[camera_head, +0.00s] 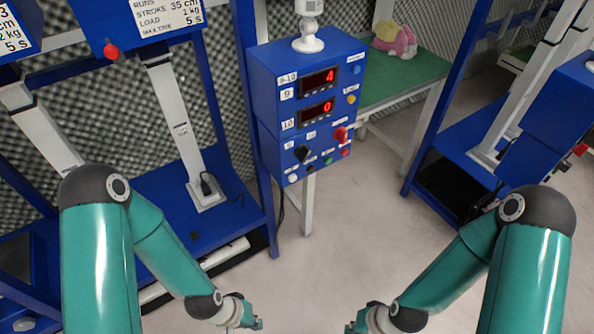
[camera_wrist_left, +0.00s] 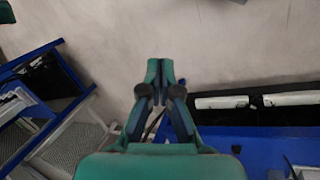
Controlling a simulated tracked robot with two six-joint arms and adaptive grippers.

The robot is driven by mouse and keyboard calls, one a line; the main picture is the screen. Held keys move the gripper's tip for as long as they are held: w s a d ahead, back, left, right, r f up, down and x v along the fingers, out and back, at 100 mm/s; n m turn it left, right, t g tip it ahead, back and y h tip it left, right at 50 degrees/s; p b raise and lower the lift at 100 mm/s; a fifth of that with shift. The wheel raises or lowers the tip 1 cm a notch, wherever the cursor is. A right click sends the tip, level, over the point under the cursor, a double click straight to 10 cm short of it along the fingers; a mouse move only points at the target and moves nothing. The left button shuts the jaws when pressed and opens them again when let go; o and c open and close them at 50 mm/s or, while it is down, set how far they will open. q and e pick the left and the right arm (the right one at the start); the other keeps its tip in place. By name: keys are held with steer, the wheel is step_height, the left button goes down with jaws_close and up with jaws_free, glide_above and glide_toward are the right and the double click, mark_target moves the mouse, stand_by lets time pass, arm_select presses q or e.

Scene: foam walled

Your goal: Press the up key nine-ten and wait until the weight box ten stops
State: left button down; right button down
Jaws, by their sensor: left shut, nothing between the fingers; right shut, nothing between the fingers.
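A blue control box (camera_head: 262,68) labelled 9-10 stands on a post in the middle of the head view. Its upper display (camera_head: 318,79), beside label 9, reads 4; its lower display (camera_head: 316,111), beside label 10, reads 0. Below are a black knob (camera_head: 303,153), a red knob (camera_head: 341,134) and several small buttons; which is the up key is too small to tell. I cannot tell which rig carries weight box ten. My left gripper (camera_head: 257,323) is shut and empty, low in front of the box; its fingers show in the left wrist view (camera_wrist_left: 160,72). My right gripper (camera_head: 350,327) is shut and empty, low to its right.
Blue rigs with white columns (camera_head: 180,125) stand at the left, one with a stroke and load label (camera_head: 168,15). Another blue rig (camera_head: 430,150) stands at the right. A green table (camera_head: 400,78) behind holds a pink and yellow toy (camera_head: 394,40). The floor (camera_head: 330,260) between is clear.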

arm_select(q)
steer(key=shift+a, duration=0.1)
steer(key=w+d+f+m+t+y+b, duration=0.1)
steer(key=w+d+m+t+b, duration=0.25)
steer(key=w+b, duration=0.5)
steer(key=w+d+m+t+b, duration=0.2)
steer(key=w+t+b, duration=0.35)
steer(key=w, duration=0.55)
steer(key=w+d+r+m+t+b, duration=0.2)
steer(key=d+r+t+b, duration=0.2)
steer(key=r, duration=0.4)
steer(key=w+d+r+m+t+b, duration=0.2)
steer(key=d+r+t+b, duration=0.3)
steer(key=r+b, duration=0.3)
steer(key=shift+w+d+r+m+t+b, duration=0.2)
steer(key=shift+r+m+t+b, duration=0.2)
steer(key=shift+m, duration=0.45)
